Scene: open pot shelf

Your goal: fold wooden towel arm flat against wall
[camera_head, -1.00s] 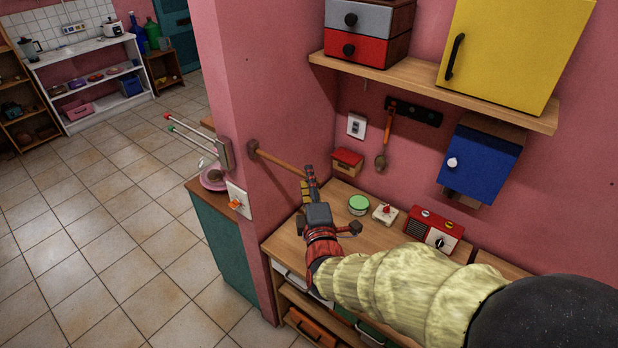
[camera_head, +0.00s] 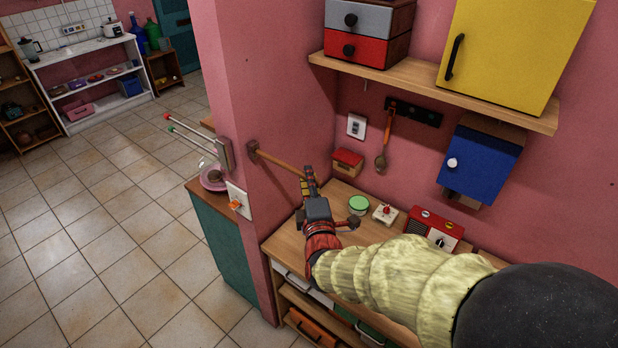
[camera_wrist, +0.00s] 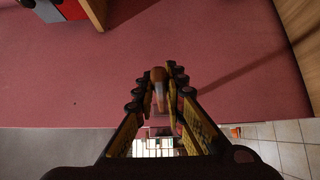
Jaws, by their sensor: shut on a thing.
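The wooden towel arm (camera_head: 276,158) is a thin brown rod on a dark wall mount (camera_head: 253,148) near the corner of the pink wall. It sticks out from the wall over the wooden counter. My gripper (camera_head: 309,178) is at the rod's free end, shut on it. In the wrist view the end of the towel arm (camera_wrist: 158,80) shows between the two fingers of my gripper (camera_wrist: 160,92). The rod's shadow falls on the pink wall. The exact finger contact is hard to see in the head view.
The counter (camera_head: 345,196) below holds a green-lidded tin (camera_head: 358,204), a small white box (camera_head: 384,214) and a red radio (camera_head: 433,229). A wooden shelf (camera_head: 430,93) and a blue cabinet (camera_head: 480,163) are on the wall. A switch plate (camera_head: 239,200) and red- and green-tipped rods (camera_head: 195,137) are to the left.

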